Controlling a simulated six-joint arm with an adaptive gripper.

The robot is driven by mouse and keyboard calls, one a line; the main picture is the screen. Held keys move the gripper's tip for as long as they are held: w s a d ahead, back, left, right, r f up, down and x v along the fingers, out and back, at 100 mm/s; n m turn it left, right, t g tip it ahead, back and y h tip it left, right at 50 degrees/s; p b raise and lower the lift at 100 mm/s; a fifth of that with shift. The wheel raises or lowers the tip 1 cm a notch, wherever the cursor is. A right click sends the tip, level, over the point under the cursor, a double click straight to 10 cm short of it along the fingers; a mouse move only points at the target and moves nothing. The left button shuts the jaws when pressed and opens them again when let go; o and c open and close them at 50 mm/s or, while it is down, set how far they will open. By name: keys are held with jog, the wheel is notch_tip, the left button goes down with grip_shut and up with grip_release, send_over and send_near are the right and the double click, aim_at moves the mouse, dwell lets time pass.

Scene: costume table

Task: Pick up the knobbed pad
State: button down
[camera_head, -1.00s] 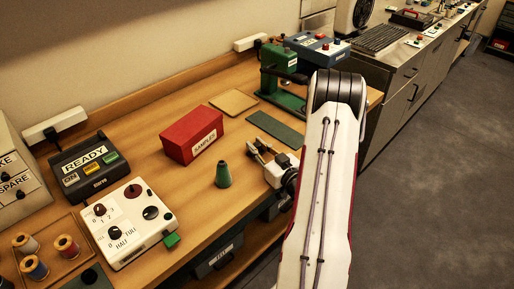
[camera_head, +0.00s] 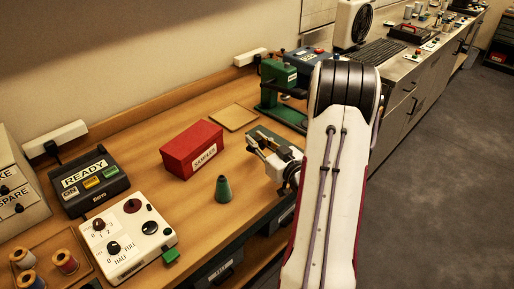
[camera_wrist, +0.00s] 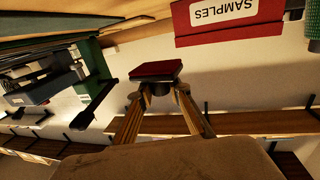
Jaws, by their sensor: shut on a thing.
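The knobbed pad (camera_wrist: 155,70) is a small square pad with a dark red face and a dark knob on one side. In the wrist view my gripper (camera_wrist: 160,90) is shut on its knob, with one finger on each side. The pad stands clear of other things around it there. I cannot make out the pad in the head view.
A red SAMPLES box (camera_head: 181,159) and a green cone (camera_head: 223,190) stand left of my gripper. A green press (camera_head: 275,85) stands behind it. A tan board (camera_head: 233,117) lies flat at the back. A white control box (camera_head: 125,240) sits front left.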

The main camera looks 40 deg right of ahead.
jog(key=shift+r, duration=0.7)
